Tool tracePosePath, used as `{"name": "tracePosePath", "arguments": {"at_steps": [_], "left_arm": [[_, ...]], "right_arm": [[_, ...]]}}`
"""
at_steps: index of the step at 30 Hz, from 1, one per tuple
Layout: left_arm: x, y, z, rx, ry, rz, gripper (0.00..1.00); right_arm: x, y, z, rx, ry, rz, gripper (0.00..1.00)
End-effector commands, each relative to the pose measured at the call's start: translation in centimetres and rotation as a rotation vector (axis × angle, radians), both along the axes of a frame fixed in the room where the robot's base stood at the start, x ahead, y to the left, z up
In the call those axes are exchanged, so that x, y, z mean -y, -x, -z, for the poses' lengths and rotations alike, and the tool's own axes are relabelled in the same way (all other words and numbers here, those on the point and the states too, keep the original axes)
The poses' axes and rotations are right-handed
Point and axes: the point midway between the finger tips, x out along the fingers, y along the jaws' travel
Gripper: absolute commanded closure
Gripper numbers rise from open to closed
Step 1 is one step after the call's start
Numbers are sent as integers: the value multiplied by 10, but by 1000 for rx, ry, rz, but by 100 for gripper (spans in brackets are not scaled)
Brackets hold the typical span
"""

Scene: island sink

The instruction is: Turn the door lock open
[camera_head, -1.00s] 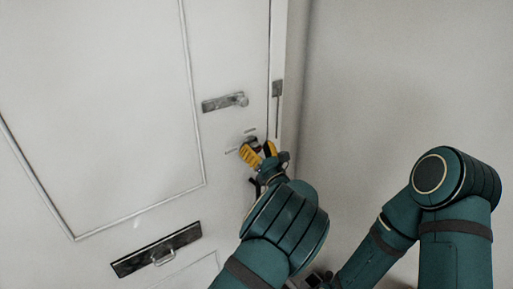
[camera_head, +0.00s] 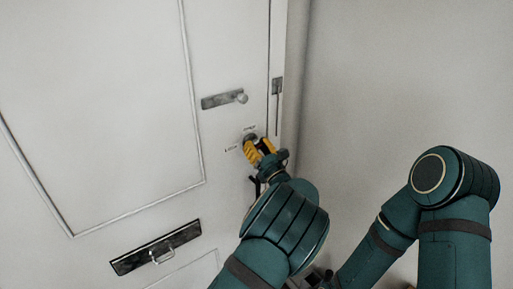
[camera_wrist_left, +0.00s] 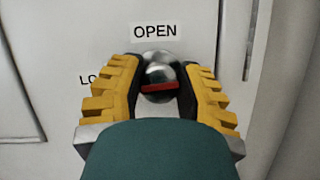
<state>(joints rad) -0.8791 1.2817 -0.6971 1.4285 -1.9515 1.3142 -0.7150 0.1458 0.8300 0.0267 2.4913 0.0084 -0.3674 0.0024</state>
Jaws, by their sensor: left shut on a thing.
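The door lock is a round silver knob (camera_wrist_left: 160,73) with a red bar on it that lies almost level. It sits on the white door (camera_head: 100,110), with an OPEN label (camera_wrist_left: 155,32) above it and a partly hidden LOCK label (camera_wrist_left: 88,79) to its left. My left gripper (camera_head: 258,143) has yellow fingers and is shut on the knob, one finger on each side. In the head view the fingers largely cover the knob. My right arm shows at the right, but its gripper fingers are not visible.
A grey latch with a small knob (camera_head: 222,99) is above the lock. A dark letter plate with a handle (camera_head: 157,248) is lower left. The door frame (camera_head: 279,60) and a bare wall (camera_head: 400,80) stand close on the right.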

Motion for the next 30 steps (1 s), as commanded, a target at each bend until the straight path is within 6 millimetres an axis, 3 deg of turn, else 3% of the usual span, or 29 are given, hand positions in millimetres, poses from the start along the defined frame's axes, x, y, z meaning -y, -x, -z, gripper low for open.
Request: {"name": "tracePosePath", "arguments": {"at_steps": [15,30], "left_arm": [[-1,0,2,255,344,1,100],[-2,0,2,534,730,1,100]], "right_arm": [[-2,0,57,-3,10,0,42],[-5,13,94,-34,2,-25,42]]}}
